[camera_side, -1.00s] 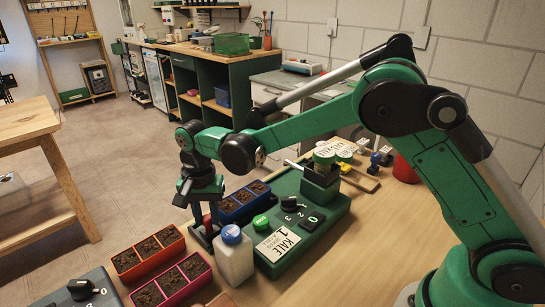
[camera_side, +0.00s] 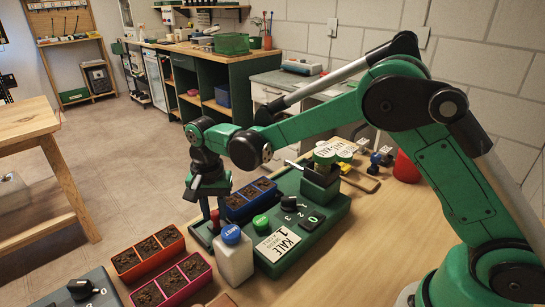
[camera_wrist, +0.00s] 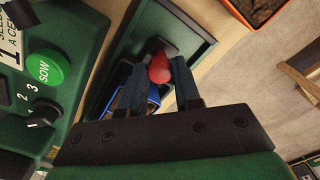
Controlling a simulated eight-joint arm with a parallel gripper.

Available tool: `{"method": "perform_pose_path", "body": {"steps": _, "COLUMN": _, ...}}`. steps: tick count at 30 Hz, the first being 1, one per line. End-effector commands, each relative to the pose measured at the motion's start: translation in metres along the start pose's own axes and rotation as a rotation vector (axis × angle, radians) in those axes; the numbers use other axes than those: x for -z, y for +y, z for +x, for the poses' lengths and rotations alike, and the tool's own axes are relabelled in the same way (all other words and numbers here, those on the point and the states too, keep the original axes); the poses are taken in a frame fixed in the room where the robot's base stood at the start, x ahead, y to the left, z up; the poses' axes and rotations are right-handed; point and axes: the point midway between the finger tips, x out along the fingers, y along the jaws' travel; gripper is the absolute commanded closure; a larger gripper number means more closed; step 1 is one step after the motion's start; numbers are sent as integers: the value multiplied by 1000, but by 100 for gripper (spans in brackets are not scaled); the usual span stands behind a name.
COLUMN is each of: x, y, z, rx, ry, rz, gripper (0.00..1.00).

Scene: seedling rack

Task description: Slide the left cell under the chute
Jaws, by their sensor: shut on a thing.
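A blue three-cell tray (camera_side: 236,215) holds dark soil and lies along the left side of the green seeder (camera_side: 330,217). A red knob (camera_side: 214,214) stands at the tray's near-left end. My gripper (camera_side: 207,200) is shut on this knob; in the wrist view the knob (camera_wrist: 159,68) sits between the two fingers (camera_wrist: 166,72). The tray's blue edge (camera_wrist: 113,101) shows partly behind the fingers there. The dark green hopper (camera_side: 321,182) stands on the seeder, with a pale chute (camera_side: 291,163) reaching left toward the tray's far end. Which cell lies under the chute I cannot tell.
A white bottle with a blue cap (camera_side: 234,256) stands just in front of my gripper. Orange (camera_side: 150,268) and pink (camera_side: 190,287) soil trays lie near left. The seeder carries a green SOW button (camera_wrist: 45,68) and a black dial (camera_side: 290,203). A red cup (camera_side: 405,168) stands behind.

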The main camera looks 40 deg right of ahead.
Motion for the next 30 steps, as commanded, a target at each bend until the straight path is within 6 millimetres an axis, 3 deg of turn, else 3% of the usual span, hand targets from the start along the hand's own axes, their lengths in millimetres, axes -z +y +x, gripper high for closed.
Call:
{"method": "perform_pose_path", "body": {"steps": 3, "x": 22, "y": 22, "z": -1, "rx": 1, "ry": 0, "rz": 8, "gripper": 100}}
{"method": "perform_pose_path", "body": {"steps": 9, "x": 48, "y": 47, "z": -1, "rx": 2, "ry": 1, "rz": 5, "gripper": 100}}
{"method": "perform_pose_path", "body": {"steps": 20, "x": 52, "y": 51, "z": 0, "rx": 2, "ry": 2, "rz": 0, "gripper": 100}}
{"method": "perform_pose_path", "body": {"steps": 21, "x": 52, "y": 51, "z": 0, "rx": 2, "ry": 2, "rz": 0, "gripper": 64}}
{"method": "perform_pose_path", "body": {"steps": 22, "x": 52, "y": 51, "z": 0, "rx": 2, "ry": 2, "rz": 0, "gripper": 58}}
{"method": "perform_pose_path", "body": {"steps": 30, "x": 51, "y": 51, "z": 0, "rx": 2, "ry": 1, "rz": 1, "gripper": 58}}
